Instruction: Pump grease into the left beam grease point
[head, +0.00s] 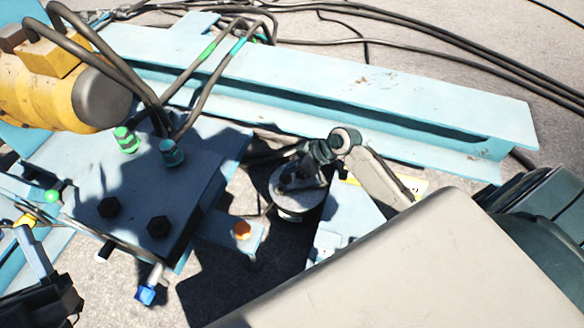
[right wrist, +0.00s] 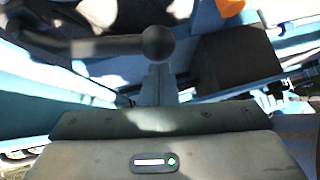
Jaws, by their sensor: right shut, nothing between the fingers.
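My right gripper (head: 290,184) is beyond its pale forearm in the head view, over a round grey part with a pale rim (head: 290,214); they overlap, so I cannot tell if they touch. In the right wrist view its fingers (right wrist: 158,82) are shut and empty, just below a dark ball (right wrist: 158,43) at the end of a dark rod; contact is unclear. The blue beam (head: 330,85) lies across the back. An orange cap (head: 242,230) sits on a small blue plate at the centre. I cannot tell which fitting is the grease point. My left gripper (head: 36,275) is partly visible at lower left.
A yellow machine body (head: 40,88) with dark hoses stands at upper left. A blue plate (head: 75,160) carries green (head: 126,140) and teal (head: 171,153) fittings and dark bolts. A blue-tipped fitting (head: 146,294) sticks out below. Cables cross the ground behind the beam.

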